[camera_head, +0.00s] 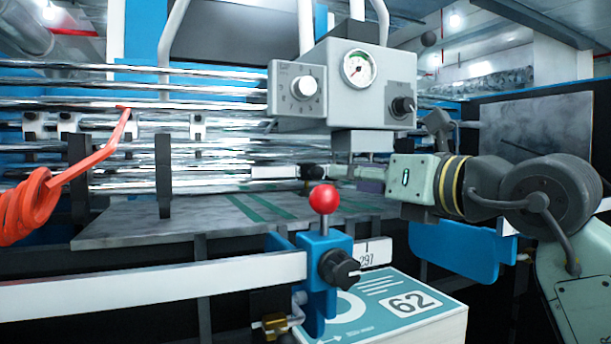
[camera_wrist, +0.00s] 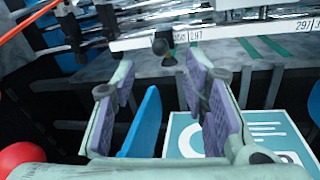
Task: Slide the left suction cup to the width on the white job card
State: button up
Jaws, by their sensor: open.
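My gripper (camera_head: 345,178) reaches in from the right in the head view, its pale green fingers with purple pads near the sheet bed. In the wrist view my gripper (camera_wrist: 160,75) is open, with nothing between its fingers. Beyond the fingertips, a dark cup-like part (camera_wrist: 162,47), which seems to be a suction cup, hangs from a white bar (camera_wrist: 240,30). In the head view, a small dark part (camera_head: 314,172) shows on the bar left of my gripper.
A blue block with a red ball knob (camera_head: 323,198) stands in front, with a black dial (camera_head: 339,269). A printed stack marked 62 (camera_head: 416,302) lies beside it. A grey gauge box (camera_head: 360,85) hangs above. An orange coiled hose (camera_head: 28,204) is at left.

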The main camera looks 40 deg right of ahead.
aim_at(322, 173)
jog(key=w+p, duration=0.2)
jog(key=w, duration=0.8)
jog(key=shift+d, duration=0.2)
jog(key=shift+c, duration=0.5)
grip_shut()
